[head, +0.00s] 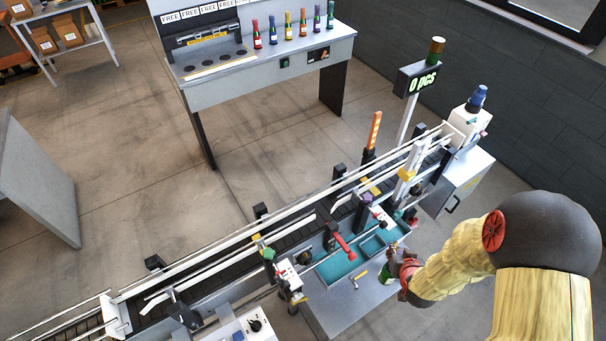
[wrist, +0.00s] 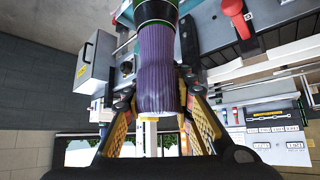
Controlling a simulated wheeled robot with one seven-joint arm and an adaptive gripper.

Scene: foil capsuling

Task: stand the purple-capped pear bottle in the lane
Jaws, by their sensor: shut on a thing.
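The purple-capped pear bottle shows large in the wrist view, its pleated purple cap (wrist: 158,65) pointing down the picture, with a green band (wrist: 155,22) at the top edge. My gripper (wrist: 157,92) has a finger on each side of the cap and is shut on it. In the head view my gripper (head: 404,266) is above the grey bench at lower right, with a small green part (head: 386,272) of what seems the bottle beside it. The rest of the bottle is hidden or too small there. The lane, a dark conveyor (head: 285,243) between pale rails, runs diagonally behind the bench.
A teal tray (head: 335,268) and a red lever (head: 343,246) lie between my gripper and the lane. Posts and clamps line the rails. A counter (head: 265,72) at the back holds several bottles with coloured tops. A display (head: 420,80) stands on a pole at right.

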